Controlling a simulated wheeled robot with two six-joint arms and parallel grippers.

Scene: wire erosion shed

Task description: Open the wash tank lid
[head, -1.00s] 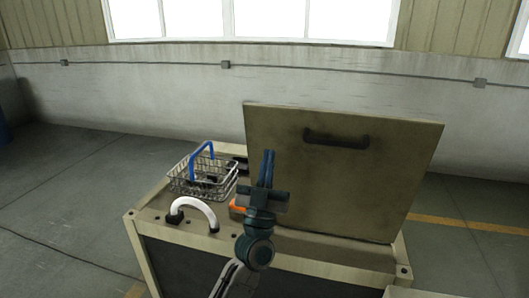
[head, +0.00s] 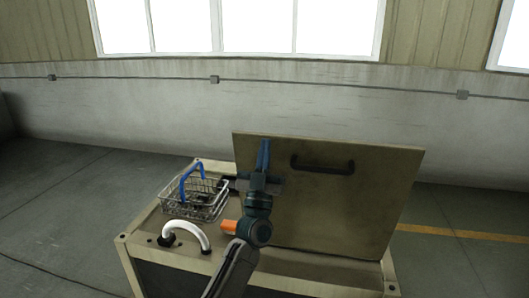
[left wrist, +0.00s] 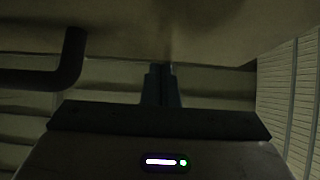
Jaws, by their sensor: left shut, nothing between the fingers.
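The wash tank lid (head: 330,205) is a tan panel standing steeply raised at the right of the tank top (head: 205,240). Its dark bar handle (head: 322,166) is near the upper edge. My left gripper (head: 264,145) is shut and empty, fingers pointing up, in front of the lid's left part and left of the handle. In the left wrist view the closed fingers (left wrist: 161,85) are close to a tan surface, and the dark handle (left wrist: 68,65) is at the left, apart from them. Whether the fingers touch the lid, I cannot tell. My right gripper is not in view.
A wire basket (head: 195,199) with a blue handle and dark items inside sits on the tank top at the left. An orange piece (head: 229,226) shows beside my arm. The wall and windows are behind.

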